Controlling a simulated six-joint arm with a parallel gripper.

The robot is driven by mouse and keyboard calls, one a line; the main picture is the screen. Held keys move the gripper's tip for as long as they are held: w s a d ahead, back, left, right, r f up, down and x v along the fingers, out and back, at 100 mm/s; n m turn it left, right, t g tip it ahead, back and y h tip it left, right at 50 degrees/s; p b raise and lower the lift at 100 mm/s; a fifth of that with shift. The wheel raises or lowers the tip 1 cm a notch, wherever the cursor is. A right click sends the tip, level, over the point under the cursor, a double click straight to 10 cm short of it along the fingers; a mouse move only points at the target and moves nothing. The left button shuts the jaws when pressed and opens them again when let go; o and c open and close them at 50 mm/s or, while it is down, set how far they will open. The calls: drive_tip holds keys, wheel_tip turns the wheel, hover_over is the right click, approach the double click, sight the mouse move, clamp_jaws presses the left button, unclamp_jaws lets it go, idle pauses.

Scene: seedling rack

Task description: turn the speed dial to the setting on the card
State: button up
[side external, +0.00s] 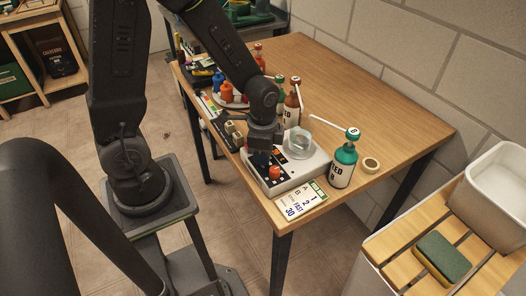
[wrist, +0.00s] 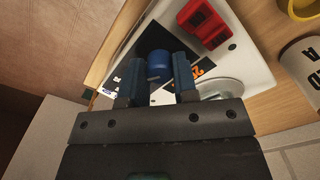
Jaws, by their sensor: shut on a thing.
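The white machine (side external: 286,166) stands near the front corner of the wooden table, with a clear round dish (side external: 299,142) on its top. A blue dial (wrist: 158,66) sits on its black panel in the wrist view. My gripper (wrist: 158,82) is shut on the dial, one finger on each side. In the side view my gripper (side external: 262,160) points down at the machine and the dial is hidden. A red control (wrist: 205,22) is beside the dial panel. The card (side external: 300,202) lies in front of the machine; I read "30" and "FAST" on it. The dial's setting is not readable.
A green bottle (side external: 343,165) stands right of the machine, beside a tape roll (side external: 371,165). A brown bottle (side external: 292,112) stands behind. The table's right rear is clear.

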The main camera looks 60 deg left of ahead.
drive_tip(key=o, duration=0.9)
drive_tip(key=shift+o, duration=0.2)
wheel_tip(320, 180, up, 14)
drive_tip(key=shift+f, duration=0.1)
drive_tip(key=s+d+r+n+t, duration=0.2)
drive_tip(key=s+r+n+t, duration=0.3)
drive_tip(key=s+r+n, duration=0.2)
drive_tip(key=shift+s+d+n, duration=0.25)
drive_tip(key=shift+s+n, duration=0.25)
drive_tip(key=shift+s, duration=0.2)
